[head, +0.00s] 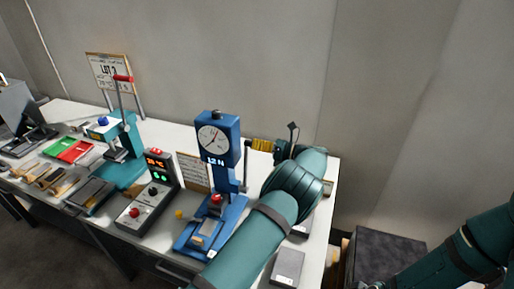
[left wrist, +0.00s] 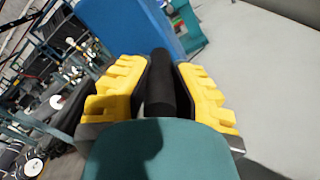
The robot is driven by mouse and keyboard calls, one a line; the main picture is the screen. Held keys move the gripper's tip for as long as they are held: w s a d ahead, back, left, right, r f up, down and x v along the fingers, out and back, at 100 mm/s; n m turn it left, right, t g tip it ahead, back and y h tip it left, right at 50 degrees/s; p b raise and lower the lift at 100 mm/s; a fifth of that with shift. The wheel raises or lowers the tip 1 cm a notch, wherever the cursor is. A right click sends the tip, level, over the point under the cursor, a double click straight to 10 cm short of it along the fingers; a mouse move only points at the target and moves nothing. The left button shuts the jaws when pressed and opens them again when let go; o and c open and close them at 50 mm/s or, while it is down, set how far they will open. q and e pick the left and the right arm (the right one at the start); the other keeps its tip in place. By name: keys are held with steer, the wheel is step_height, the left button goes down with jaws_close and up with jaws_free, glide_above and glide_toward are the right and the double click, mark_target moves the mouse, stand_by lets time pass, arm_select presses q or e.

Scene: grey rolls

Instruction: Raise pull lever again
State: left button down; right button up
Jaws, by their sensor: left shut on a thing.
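A blue test stand (head: 228,158) with a round white dial (head: 213,139) and a small lit readout stands on the table. My left gripper (head: 254,145), with yellow finger pads, is at its right side, level with the dial's lower part. In the left wrist view, the pads of my left gripper (left wrist: 163,68) are closed on either side of a black cylindrical lever grip (left wrist: 160,90). The blue stand (left wrist: 130,25) rises just beyond. The rest of the lever is mostly hidden. Part of my right arm shows at lower right in the head view, without its gripper.
A control box (head: 148,192) with a red button and lit display stands left of the stand. Further left are a teal press (head: 124,150) with a red handle and green and red trays (head: 68,149). A grey wall (head: 270,60) runs behind the table.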

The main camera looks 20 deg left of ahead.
arm_select(q)
steer(key=shift+w, duration=0.25)
arm_select(e)
steer(key=shift+w, duration=0.25)
arm_select(q)
steer(key=c, duration=1.1)
jaws_free()
steer(key=o, duration=0.3)
steer(key=shift+w+a+f, duration=0.1)
steer(key=shift+w+f, duration=0.05)
arm_select(e)
steer(key=shift+w, duration=0.1)
arm_select(q)
steer(key=shift+d, duration=0.25)
steer(key=d, duration=1.1)
steer(key=shift+s+d, duration=0.25)
steer(key=shift+d, duration=0.05)
